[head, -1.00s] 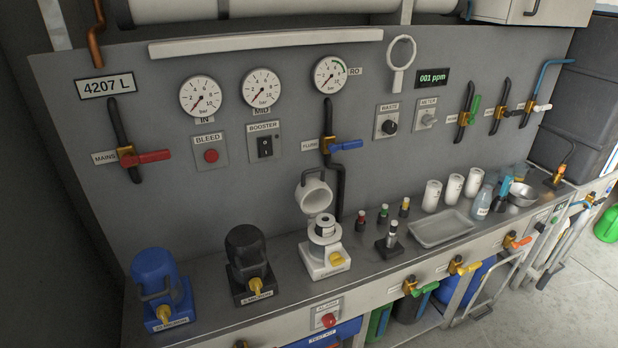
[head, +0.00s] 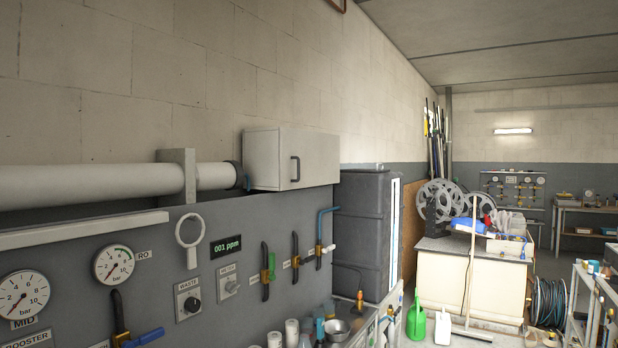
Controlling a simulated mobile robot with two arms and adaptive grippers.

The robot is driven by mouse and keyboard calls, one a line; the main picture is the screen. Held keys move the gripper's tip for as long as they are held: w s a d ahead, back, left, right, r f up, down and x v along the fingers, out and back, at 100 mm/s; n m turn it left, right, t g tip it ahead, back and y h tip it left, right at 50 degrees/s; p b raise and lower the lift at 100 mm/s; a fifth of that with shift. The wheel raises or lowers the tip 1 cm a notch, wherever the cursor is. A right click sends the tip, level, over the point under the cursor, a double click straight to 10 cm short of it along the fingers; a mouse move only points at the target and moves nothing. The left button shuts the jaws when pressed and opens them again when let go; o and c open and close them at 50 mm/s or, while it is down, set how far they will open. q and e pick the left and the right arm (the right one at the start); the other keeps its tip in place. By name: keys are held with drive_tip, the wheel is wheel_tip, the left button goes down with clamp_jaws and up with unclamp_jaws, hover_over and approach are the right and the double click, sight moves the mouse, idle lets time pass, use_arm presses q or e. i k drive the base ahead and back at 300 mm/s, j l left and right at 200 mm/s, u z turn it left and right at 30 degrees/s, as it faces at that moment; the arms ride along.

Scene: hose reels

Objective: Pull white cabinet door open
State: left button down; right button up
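The white cabinet (head: 262,159) is mounted on the wall above the grey panel, left of the picture's middle. Its door (head: 309,159) is shut and carries a dark vertical handle (head: 295,169) near the door's left edge. Neither of my grippers shows in the head view.
A thick pipe (head: 90,182) ends at the cabinet's left side. The grey panel (head: 230,270) with gauges and valves lies below. A tall dark tank (head: 362,230) stands right of the panel. Reels (head: 440,205) sit on a bench (head: 470,285) further back. Green and white cans stand on the floor.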

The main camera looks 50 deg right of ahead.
sight(308, 158)
drive_tip(key=z, duration=1.8)
drive_tip(key=i+l+z, duration=0.1)
drive_tip(key=i, duration=0.35)
drive_tip(key=i+l+z, duration=0.1)
drive_tip(key=i, duration=0.35)
drive_tip(key=i+l, duration=0.2)
drive_tip(key=i, duration=0.3)
drive_tip(key=z, duration=0.05)
